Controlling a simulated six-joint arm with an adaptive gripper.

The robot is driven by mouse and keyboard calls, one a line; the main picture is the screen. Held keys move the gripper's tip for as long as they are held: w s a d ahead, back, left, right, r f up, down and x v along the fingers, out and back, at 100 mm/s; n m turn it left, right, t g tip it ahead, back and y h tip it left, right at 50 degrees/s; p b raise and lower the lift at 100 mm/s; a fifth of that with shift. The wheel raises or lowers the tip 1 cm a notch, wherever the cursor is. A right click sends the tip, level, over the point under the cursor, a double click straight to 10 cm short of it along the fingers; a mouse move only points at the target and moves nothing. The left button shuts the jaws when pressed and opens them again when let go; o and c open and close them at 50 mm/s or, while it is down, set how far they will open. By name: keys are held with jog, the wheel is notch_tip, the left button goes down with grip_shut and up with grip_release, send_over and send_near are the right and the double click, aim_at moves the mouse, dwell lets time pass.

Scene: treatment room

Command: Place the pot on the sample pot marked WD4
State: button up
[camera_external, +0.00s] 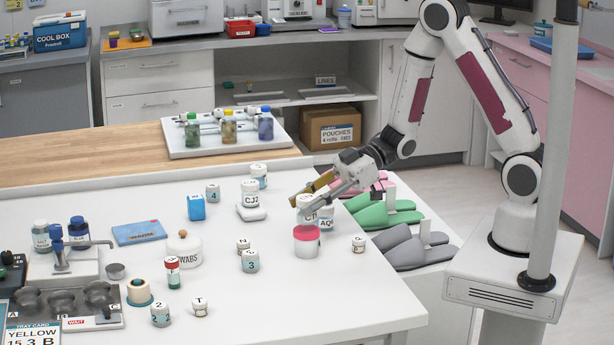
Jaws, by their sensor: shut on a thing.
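My gripper (318,188) is at the right part of the white table, shut on a white pot (307,216) with a teal-and-white label that I can read only in part. The fingers cover some of its top. In the picture a pot with a pink lid (307,234) is just below the held pot; I cannot tell whether they touch. A pot marked AQ (327,222) is close behind to the right. A pot marked CJ2 (251,199) stands farther left. I cannot read WD4 on any pot.
A pot marked 3 (250,262), a WABS jar (184,252) and a blue box (196,207) stand to the left. A white rack (180,152) with bottles lies behind. The front right tabletop (330,295) is clear.

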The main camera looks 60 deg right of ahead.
jog(key=shift+f, duration=0.75)
jog(key=shift+f, duration=0.1)
jog(key=o, duration=1.1)
jog(key=shift+d+r, duration=0.15)
jog(key=shift+r, duration=0.05)
jog(key=v, duration=1.1)
jog(key=shift+s+d, duration=0.2)
jog(key=shift+d, duration=0.05)
jog(key=shift+r, duration=0.1)
